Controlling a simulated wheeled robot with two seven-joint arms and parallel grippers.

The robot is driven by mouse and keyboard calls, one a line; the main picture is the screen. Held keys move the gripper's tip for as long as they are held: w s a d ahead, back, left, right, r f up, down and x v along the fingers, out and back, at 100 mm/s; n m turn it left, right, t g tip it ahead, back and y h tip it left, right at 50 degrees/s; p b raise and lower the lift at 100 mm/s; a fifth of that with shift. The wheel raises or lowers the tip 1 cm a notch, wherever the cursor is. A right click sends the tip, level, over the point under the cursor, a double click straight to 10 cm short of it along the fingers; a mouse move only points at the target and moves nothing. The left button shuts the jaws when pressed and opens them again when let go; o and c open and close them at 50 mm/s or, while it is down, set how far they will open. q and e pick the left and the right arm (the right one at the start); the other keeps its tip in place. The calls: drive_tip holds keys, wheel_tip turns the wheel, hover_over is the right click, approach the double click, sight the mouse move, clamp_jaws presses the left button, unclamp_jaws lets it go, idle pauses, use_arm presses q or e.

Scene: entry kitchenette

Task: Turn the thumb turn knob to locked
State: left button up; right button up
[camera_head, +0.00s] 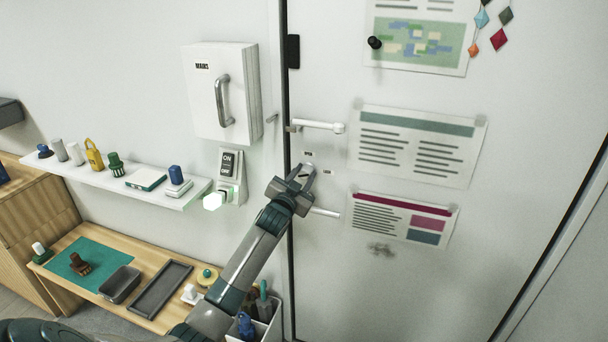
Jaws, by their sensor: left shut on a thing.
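My left gripper (304,173) is at the door's left edge, shut on the thumb turn knob, which is mostly hidden by the fingers. Small labels (308,154) sit on the door just above and to the right of the gripper; their text is too small to read. The white door (400,270) appears closed against its dark frame line. I cannot tell the knob's angle. My right gripper is not in view.
A door handle (318,126) sticks out above the gripper, and a pale bar (325,212) below it. A MAINS box (222,95), an ON switch (230,165) and a shelf (110,180) are left of the door. A wooden bench (70,245) stands below.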

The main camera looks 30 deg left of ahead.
use_arm(q)
drive_tip(key=m, duration=0.4)
idle(0.5)
drive_tip(key=o, duration=1.1)
drive_tip(key=shift+c, duration=0.2)
drive_tip(key=shift+s, duration=0.1)
drive_tip(key=b+v, duration=0.4)
drive_tip(key=v, duration=1.3)
drive_tip(key=shift+d, duration=0.15)
drive_tip(key=shift+f, duration=0.1)
